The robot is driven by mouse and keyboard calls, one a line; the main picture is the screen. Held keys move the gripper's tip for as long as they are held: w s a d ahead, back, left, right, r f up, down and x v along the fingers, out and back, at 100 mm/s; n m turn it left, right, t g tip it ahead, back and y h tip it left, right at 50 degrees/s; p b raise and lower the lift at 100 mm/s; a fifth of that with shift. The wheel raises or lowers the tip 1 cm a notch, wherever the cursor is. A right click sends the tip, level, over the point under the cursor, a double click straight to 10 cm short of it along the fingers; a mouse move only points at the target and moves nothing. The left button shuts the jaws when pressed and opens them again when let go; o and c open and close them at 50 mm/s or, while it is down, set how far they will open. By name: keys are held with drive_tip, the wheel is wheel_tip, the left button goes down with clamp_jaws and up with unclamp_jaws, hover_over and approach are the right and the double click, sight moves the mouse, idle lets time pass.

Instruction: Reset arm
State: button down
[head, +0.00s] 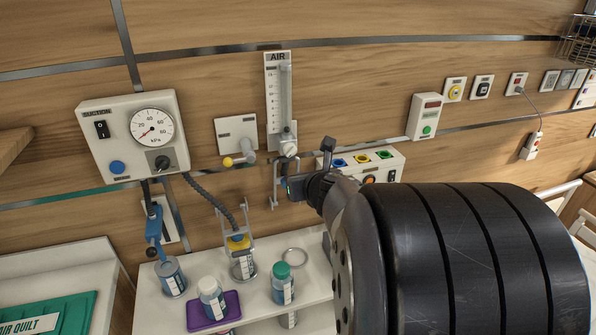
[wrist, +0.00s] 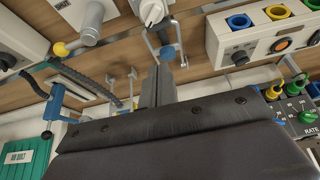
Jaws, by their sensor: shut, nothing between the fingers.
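My arm fills the right of the head view, reaching toward the wall, its large dark link covering much of the shelf and wall. At its far end my gripper (head: 298,188) is in front of the wall below the air flowmeter (head: 278,95), small and partly hard to make out. In the wrist view my gripper (wrist: 158,86) shows its two fingers side by side, closed together with nothing between them. Behind the fingertips are a wire bracket and a blue round part (wrist: 168,53). I cannot tell whether the fingertips touch these.
A suction unit (head: 94,140) is on the wall at left. A white shelf (head: 158,318) holds a purple tray (head: 230,307), a white-capped bottle (head: 211,297) and a green-capped bottle (head: 282,284). A socket box (head: 390,158) is behind my arm. A green quilt pack (head: 75,310) lies lower left.

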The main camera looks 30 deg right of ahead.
drive_tip(key=shift+s+a+r, duration=0.1)
drive_tip(key=shift+s+r, duration=0.1)
drive_tip(key=shift+s, duration=0.2)
drive_tip(key=shift+w+f, duration=0.1)
drive_tip(key=b+x, duration=0.2)
drive_tip(key=x, duration=0.8)
drive_tip(key=shift+w+b, duration=0.3)
drive_tip(key=shift+b, duration=0.05)
drive_tip(key=shift+s, duration=0.1)
